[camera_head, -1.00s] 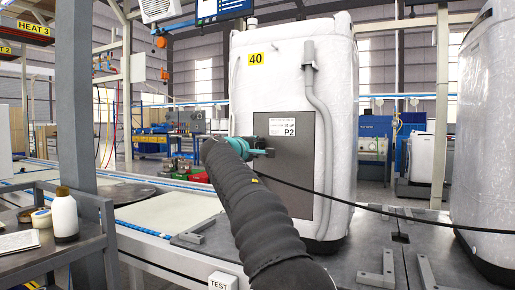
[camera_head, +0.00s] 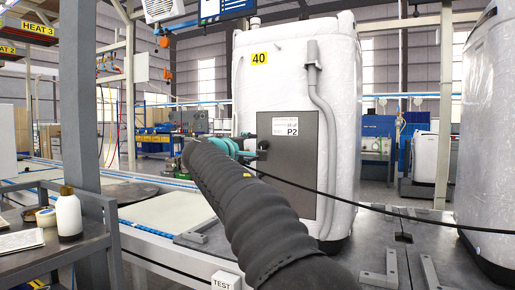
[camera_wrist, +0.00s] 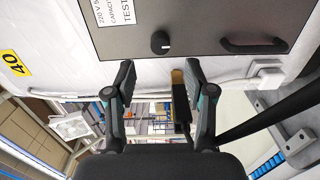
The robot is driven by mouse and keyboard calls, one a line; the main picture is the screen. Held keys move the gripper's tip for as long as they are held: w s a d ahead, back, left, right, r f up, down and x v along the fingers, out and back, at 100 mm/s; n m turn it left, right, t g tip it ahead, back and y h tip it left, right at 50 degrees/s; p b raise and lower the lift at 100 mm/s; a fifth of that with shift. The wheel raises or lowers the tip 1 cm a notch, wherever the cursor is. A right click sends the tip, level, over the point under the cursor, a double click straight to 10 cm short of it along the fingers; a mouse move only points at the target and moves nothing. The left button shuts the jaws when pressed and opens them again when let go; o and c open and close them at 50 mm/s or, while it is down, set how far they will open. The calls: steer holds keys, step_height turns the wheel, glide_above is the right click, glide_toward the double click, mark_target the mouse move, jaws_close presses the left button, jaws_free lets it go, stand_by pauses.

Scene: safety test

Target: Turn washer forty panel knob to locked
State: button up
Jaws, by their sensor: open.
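The washer (camera_head: 340,110) with the yellow 40 tag (camera_head: 260,58) stands upright in white wrapping. A grey panel (camera_head: 305,190) marked P2 is on its front; the panel also shows at the top of the wrist view (camera_wrist: 200,30). The round black knob (camera_wrist: 160,42) sits on the panel with a pale mark on its face; I cannot tell its setting. My gripper (camera_wrist: 158,72) is open and empty, its fingertips just below the knob in the wrist view and apart from it. In the head view my gripper (camera_head: 256,154) is at the panel's left edge, where the knob is not clearly seen.
A black bar handle (camera_wrist: 255,46) is right of the knob in the wrist view. A grey hose (camera_head: 320,95) runs down the washer, and a black cable (camera_head: 370,204) crosses in front. Another wrapped washer (camera_head: 485,140) stands right. A cart with a white bottle (camera_head: 68,215) is left.

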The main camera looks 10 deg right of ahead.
steer(key=shift+v, duration=2.35)
step_height(320, 180, down, 12)
steer(key=a+g+y, duration=0.2)
steer(key=y, duration=0.1)
steer(key=s+d+f+m+g+y+p, duration=0.1)
steer(key=s+d+f+m+g+y, duration=0.2)
steer(key=s+f, duration=0.7)
steer(key=s+d+f+m+g+y+p, duration=0.15)
steer(key=s+f, duration=0.25)
steer(key=s, duration=0.5)
steer(key=s+d+f+m+g+y+p, duration=0.1)
steer(key=s+f+m+g+y, duration=0.15)
steer(key=s, duration=0.55)
steer(key=s+d+f+m+g+y+p, duration=0.1)
steer(key=s+f, duration=0.3)
steer(key=s, duration=0.5)
steer(key=s+d+r+m+t+p, duration=0.1)
steer(key=s+d+r+m+p, duration=0.1)
steer(key=s, duration=0.5)
steer(key=shift+d+r+p, duration=0.2)
steer(key=shift+d+p, duration=0.1)
steer(key=shift+p, duration=0.15)
